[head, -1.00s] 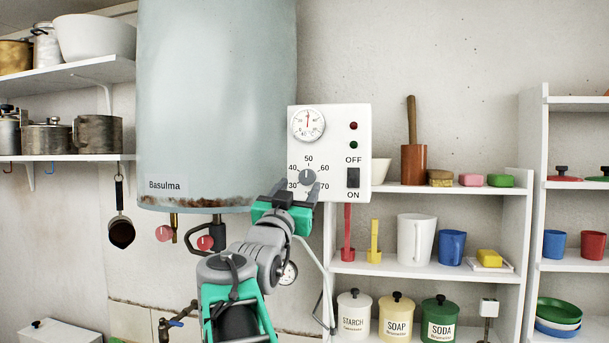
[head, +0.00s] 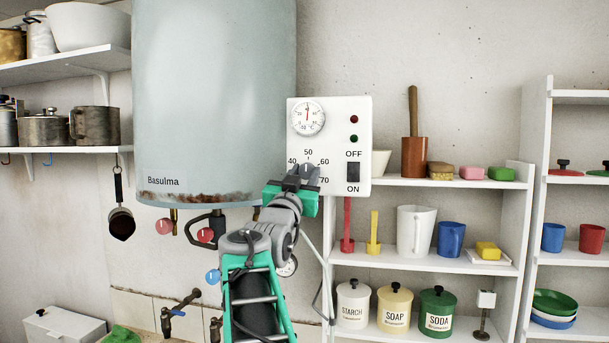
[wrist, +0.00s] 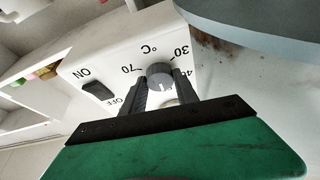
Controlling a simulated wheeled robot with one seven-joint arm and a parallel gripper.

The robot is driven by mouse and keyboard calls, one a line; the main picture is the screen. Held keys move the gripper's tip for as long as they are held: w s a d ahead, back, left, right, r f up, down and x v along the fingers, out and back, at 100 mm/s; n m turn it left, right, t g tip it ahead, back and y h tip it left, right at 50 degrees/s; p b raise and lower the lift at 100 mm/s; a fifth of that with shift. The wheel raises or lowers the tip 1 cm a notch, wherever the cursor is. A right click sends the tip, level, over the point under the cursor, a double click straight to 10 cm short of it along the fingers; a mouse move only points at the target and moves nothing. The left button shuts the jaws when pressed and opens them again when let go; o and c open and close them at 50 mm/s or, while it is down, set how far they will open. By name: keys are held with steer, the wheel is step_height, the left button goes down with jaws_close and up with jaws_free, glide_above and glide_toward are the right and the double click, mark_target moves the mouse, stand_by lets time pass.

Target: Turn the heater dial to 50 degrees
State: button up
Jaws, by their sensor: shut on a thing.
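The heater dial (wrist: 158,72) is a small grey round knob on the white control box (head: 330,110). In the wrist view a pale mark shows near its lower edge, away from the °C sign and roughly towards the side of 50; the 50 there is hidden by my gripper. My gripper (wrist: 162,84) is shut on the dial, one dark finger on each side. In the head view my gripper (head: 307,172) covers most of the dial, with 40, 50, 60 and 70 readable around it; I cannot read the setting there.
The OFF/ON switch (head: 353,172) and two small lamps are on the box, right of the dial. The pale heater tank (head: 215,100) is close on the left. Shelves with mugs and jars (head: 420,270) stand at the right.

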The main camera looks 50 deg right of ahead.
jaws_close()
steer(key=shift+f+n+b, duration=0.2)
steer(key=shift+n+b, duration=0.2)
steer(key=shift+b, duration=0.65)
steer(key=shift+r, duration=0.2)
steer(key=o, duration=0.8)
jaws_free()
steer(key=shift+a, duration=0.15)
steer(key=b+v, duration=0.3)
steer(key=v, duration=0.4)
steer(key=shift+s+a+b, duration=0.2)
steer(key=shift+a+b, duration=0.1)
steer(key=shift+b, duration=0.05)
